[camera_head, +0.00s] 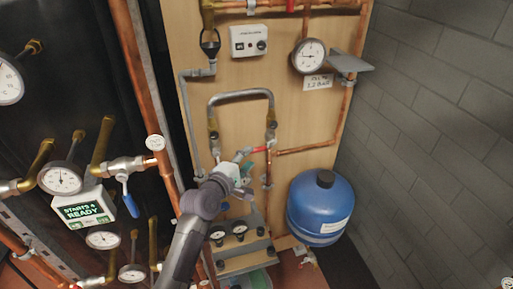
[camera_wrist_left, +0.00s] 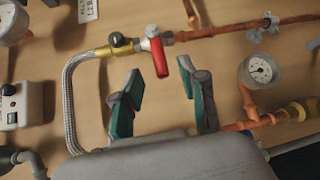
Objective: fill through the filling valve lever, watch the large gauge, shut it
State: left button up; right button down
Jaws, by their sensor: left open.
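The red filling valve lever (camera_wrist_left: 160,57) shows in the left wrist view, beyond and between my fingertips, on a brass valve at the end of a braided hose. In the head view the red lever (camera_head: 241,155) is small, just above my left gripper (camera_head: 244,172). My left gripper (camera_wrist_left: 160,82) is open, with its teal fingers apart and nothing between them; I see no contact with the lever. The large gauge (camera_head: 308,56) hangs at the upper right of the wooden board, above a fill label; its needle is too small to read surely. My right gripper is not in view.
A blue vessel (camera_head: 320,208) stands right of the board. A grey shelf bracket (camera_head: 350,62) juts out beside the large gauge. Copper pipes and several gauges crowd the left. A small gauge (camera_wrist_left: 259,70) sits right of my fingers in the wrist view.

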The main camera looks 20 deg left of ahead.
aim_at(254, 152)
pick_arm(q)
jog(key=x, duration=0.6)
grip_shut()
dwell(0.3)
